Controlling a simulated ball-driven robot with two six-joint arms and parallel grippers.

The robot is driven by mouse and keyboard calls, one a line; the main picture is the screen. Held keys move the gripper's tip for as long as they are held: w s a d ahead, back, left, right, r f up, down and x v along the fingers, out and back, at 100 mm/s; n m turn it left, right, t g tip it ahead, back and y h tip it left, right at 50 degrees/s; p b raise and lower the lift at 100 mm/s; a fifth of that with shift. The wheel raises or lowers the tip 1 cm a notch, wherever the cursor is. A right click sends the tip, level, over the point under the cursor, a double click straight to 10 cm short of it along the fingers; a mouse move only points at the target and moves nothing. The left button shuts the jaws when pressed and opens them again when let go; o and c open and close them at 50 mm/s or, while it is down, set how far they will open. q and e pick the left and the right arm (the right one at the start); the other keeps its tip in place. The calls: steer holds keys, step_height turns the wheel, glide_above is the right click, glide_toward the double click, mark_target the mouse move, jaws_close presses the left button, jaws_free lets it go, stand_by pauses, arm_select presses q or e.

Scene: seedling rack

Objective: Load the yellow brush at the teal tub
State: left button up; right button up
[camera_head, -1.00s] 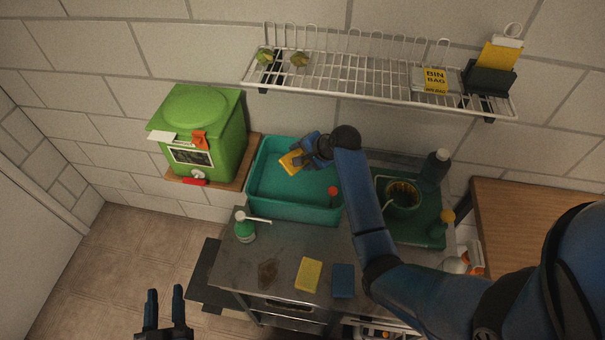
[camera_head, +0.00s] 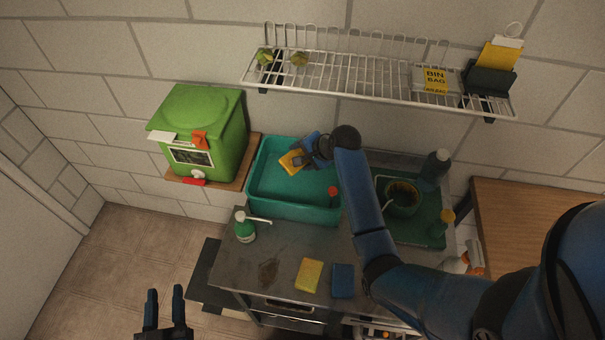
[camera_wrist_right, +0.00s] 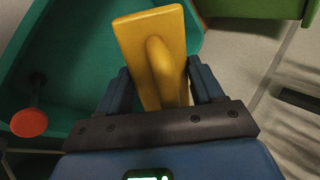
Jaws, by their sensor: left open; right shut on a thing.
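The yellow brush (camera_head: 291,160) is in my right gripper (camera_head: 308,151), over the back part of the teal tub (camera_head: 297,209). In the right wrist view the brush (camera_wrist_right: 148,28) shows a flat yellow block with a raised yellow handle, and my right gripper (camera_wrist_right: 165,88) is shut on that handle. The tub (camera_wrist_right: 60,62) lies behind it in that view. The brush's underside is hidden, so I cannot tell whether it touches anything in the tub. My left gripper (camera_head: 165,310) is open and empty at the bottom left, over the floor.
A red round knob (camera_head: 332,191) stands inside the tub's right side. A green bin (camera_head: 205,130) stands left of the tub. A wire rack (camera_head: 370,85) hangs above.

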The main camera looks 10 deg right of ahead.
steer(key=shift+r+p, duration=0.7)
steer(key=shift+r, duration=1.3)
